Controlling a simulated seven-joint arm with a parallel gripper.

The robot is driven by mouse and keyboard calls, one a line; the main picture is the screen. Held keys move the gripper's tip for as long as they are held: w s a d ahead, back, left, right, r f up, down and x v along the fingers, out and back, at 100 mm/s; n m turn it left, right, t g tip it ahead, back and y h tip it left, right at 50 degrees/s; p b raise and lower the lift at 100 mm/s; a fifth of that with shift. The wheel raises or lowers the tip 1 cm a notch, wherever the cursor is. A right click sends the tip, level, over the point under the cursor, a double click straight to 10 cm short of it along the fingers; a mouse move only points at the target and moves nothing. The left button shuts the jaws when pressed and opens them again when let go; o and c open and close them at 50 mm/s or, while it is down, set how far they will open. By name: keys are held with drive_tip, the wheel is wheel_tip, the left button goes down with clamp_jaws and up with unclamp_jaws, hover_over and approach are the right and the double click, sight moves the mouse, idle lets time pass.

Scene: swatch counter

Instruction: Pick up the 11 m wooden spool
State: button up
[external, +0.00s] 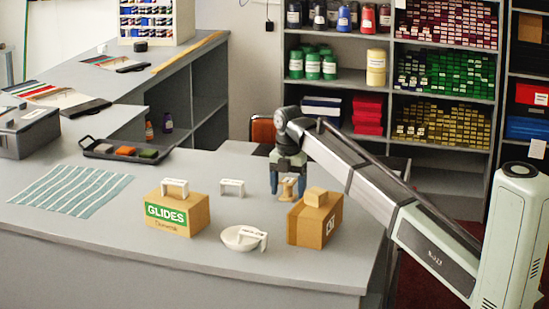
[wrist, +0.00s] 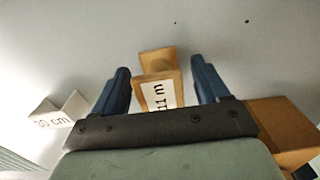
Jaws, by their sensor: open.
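The wooden spool (external: 288,187) stands on the grey counter below my wrist, just left of and behind a cardboard box. In the wrist view the spool (wrist: 157,91) shows pale wood and a white label reading "11 m". My gripper (external: 287,191) points down with its blue fingers apart, one on each side of the spool. In the wrist view my gripper (wrist: 160,72) has the spool between its fingers, with a visible gap on each side. The spool's lower part is partly hidden by the gripper body.
A white bowl (external: 238,239) and a GLIDES box (external: 178,217) stand nearer the front.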

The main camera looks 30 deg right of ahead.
drive_tip(key=shift+f, duration=0.2)
drive_tip(key=c, duration=1)
drive_tip(key=shift+c, duration=0.2)
